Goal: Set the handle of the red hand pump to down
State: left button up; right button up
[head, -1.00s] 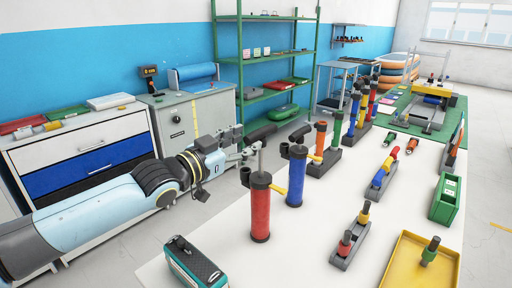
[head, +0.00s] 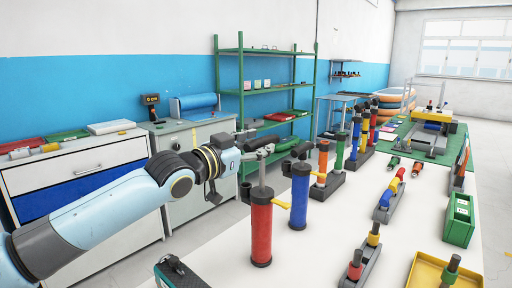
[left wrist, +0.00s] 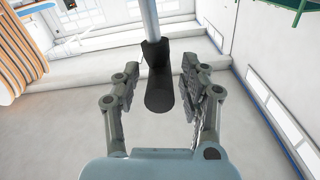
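The red hand pump (head: 261,232) stands upright on the white table's left side. Its thin rod sticks up out of the cap to a black cross handle (head: 286,144), so the handle is raised. My left gripper (head: 254,148) reaches in from the left at handle height and partly hides the handle's near end. In the left wrist view the black grip (left wrist: 159,90) lies between my two spread fingers (left wrist: 160,82), with a gap on the left and a narrower one on the right. The left gripper is open. My right gripper is not in view.
A blue hand pump (head: 299,205) stands close behind the red one, its handle low. A dark-topped teal case (head: 178,272) is at the table's near left edge. Coloured-peg blocks and a yellow tray (head: 425,272) stand to the right. The table between is clear.

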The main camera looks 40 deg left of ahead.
aim_at(255, 195)
pick_arm(q)
grip_shut()
notch_tip(255, 195, down, 8)
jog(key=b, duration=0.6)
jog(key=shift+s+r, duration=0.1)
jog(key=shift+r, duration=0.05)
jog(key=shift+o, duration=0.8)
grip_release()
